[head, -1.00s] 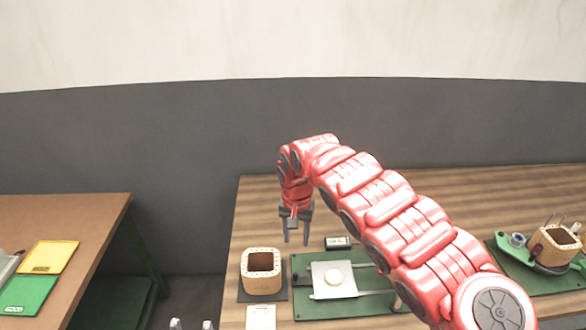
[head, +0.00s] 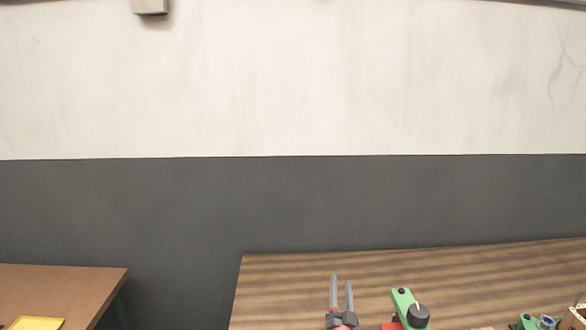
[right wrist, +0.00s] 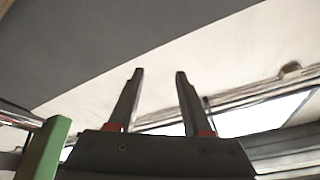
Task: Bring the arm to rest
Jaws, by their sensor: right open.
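My right gripper (head: 341,282) shows at the bottom of the head view, its two grey fingers pointing up and apart in front of the wooden table. In the right wrist view, the right gripper (right wrist: 160,73) is open with nothing between its fingers, facing the wall and ceiling. The rest of the right arm is mostly below the head view. My left gripper is not in view.
The wooden table (head: 290,275) spans the lower right. A green device with a black knob (head: 417,315) stands right of the gripper. Part of a green fixture (head: 535,322) shows at lower right. A brown table (head: 60,280) with a yellow tray (head: 38,324) is at left.

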